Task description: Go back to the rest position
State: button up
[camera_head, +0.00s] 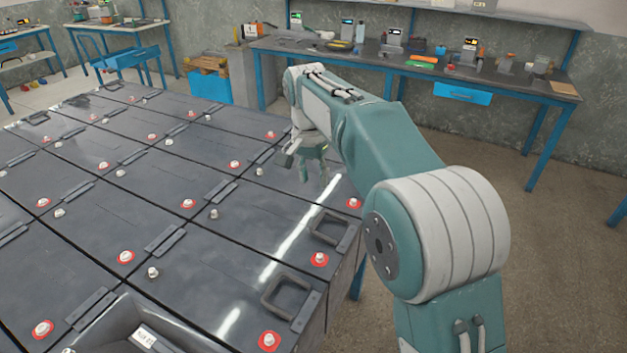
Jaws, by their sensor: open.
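My arm reaches out from the lower right over a broad block of dark grey batteries (215,255). My gripper (305,172) hangs from the far end of the arm, pointing down above the right part of the battery tops. Its fingers are apart, and I see nothing between them. I cannot tell exactly how high above the battery surface the fingertips are.
Terminals with red rings (188,203) and black handles (287,296) stick up from the battery tops. A blue-legged workbench (430,68) with tools stands along the back wall. Floor (560,250) at the right is clear.

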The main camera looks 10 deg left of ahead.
jog(key=s+d+r+n+t+y, duration=0.1)
jog(key=s+d+r, duration=0.2)
jog(key=s+d, duration=0.35)
jog(key=s+d+r+n+t, duration=0.1)
jog(key=s+d+r+t, duration=0.15)
jog(key=s+d, duration=0.45)
jog(key=s+d+f+n+t, duration=0.1)
jog(key=s+d+f, duration=0.2)
jog(key=s, duration=0.4)
jog(key=s+d+f+n+t, duration=0.1)
jog(key=s+d+f, duration=0.2)
jog(key=s+d, duration=0.3)
jog(key=shift+s, duration=1)
jog(key=shift+d+t, duration=0.1)
jog(key=shift+t, duration=0.15)
